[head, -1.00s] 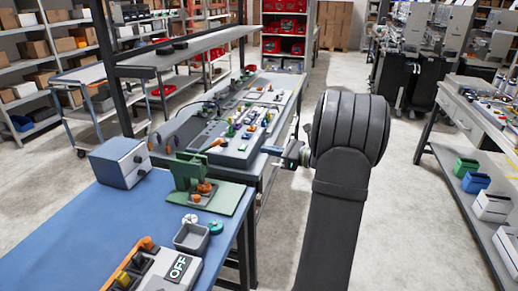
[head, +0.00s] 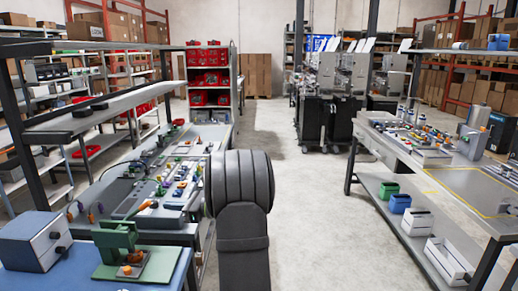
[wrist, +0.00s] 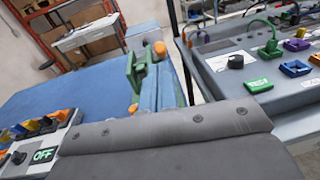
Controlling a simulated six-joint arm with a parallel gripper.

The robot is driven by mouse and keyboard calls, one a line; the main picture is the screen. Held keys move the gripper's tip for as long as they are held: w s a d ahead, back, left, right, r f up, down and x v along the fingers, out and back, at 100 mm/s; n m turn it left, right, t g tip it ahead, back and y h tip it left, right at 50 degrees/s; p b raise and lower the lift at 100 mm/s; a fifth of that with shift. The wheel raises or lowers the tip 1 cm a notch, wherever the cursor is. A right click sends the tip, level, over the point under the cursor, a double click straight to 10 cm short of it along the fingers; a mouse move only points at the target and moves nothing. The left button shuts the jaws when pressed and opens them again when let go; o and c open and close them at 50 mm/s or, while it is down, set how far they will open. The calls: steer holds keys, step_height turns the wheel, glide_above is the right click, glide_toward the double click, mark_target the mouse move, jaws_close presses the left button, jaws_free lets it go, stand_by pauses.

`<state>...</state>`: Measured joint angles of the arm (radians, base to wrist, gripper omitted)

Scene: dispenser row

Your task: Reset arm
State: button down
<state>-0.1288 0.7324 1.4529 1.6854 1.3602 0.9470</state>
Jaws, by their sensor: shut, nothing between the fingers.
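My arm (head: 240,195) stands in dark grey in the lower middle of the head view, over the edge of the left benches. My gripper is not visible there; the arm's rounded joint may hide it. In the wrist view, a grey padded cover of my arm (wrist: 175,148) fills the lower part, and no fingertips can be made out. I see nothing held.
A blue-topped bench carries a blue-grey box (head: 33,240) and a green press (head: 122,250). Behind it is a bench with a control panel (head: 165,185). An OFF display (wrist: 43,155) shows at wrist-view left. The aisle floor (head: 310,200) is clear.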

mark_target(150, 204)
steer(key=a, duration=0.4)
steer(key=shift+w+a, duration=0.2)
steer(key=shift+a, duration=0.1)
steer(key=s+d, duration=0.1)
steer(key=d, duration=1.3)
steer(key=a, duration=1.3)
steer(key=shift+w+a, duration=0.1)
steer(key=shift+w, duration=0.3)
steer(key=s+d+f+n+g+y, duration=0.1)
steer(key=d+f+y, duration=0.2)
steer(key=d+f, duration=0.6)
steer(key=shift+s+d+f+y, duration=0.25)
steer(key=shift+s+d+y, duration=0.1)
steer(key=shift+d, duration=1.55)
